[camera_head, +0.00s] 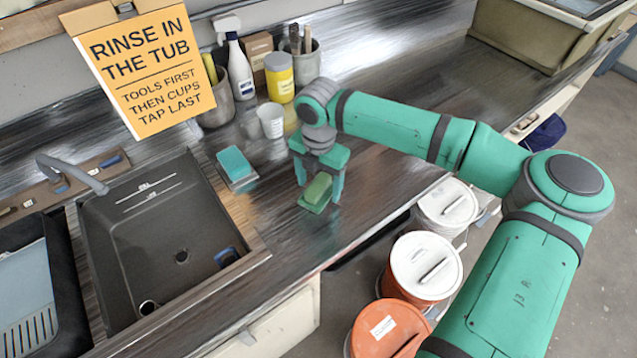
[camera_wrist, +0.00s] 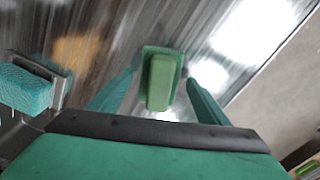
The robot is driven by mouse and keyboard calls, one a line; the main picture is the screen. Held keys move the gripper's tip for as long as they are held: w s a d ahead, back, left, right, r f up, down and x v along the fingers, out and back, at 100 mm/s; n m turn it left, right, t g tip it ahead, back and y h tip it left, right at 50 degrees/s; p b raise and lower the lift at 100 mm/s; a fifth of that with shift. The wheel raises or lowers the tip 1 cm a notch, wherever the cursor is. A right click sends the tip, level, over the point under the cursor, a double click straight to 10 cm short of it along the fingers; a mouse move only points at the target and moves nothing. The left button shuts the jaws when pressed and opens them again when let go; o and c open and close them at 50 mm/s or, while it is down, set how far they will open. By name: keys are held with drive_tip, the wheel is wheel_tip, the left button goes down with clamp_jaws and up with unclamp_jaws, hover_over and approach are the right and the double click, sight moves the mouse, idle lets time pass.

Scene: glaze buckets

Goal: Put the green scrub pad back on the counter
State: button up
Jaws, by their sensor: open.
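The green scrub pad (camera_head: 318,190) is on the dark counter (camera_head: 370,187), right of the sink. It has a lighter green block over a darker green base. In the wrist view the pad (camera_wrist: 160,82) lies between and just beyond the two fingertips. My gripper (camera_head: 319,190) is open and points down over the pad, one finger on each side. The wrist view shows gaps between the pad and both fingers of my gripper (camera_wrist: 158,85). I cannot tell whether the pad's underside rests fully on the counter.
A teal sponge (camera_head: 235,163) sits on a small tray to the left, near the sink (camera_head: 165,240). A white cup (camera_head: 271,120), a yellow-labelled jar (camera_head: 279,77) and a white bottle (camera_head: 239,68) stand behind. Lidded buckets (camera_head: 425,265) stand below the counter's front edge. Counter right of the pad is clear.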

sight(319, 183)
wheel_tip(319, 183, up, 12)
idle(0.6)
drive_tip(key=shift+a, duration=0.1)
drive_tip(key=shift+w, duration=0.1)
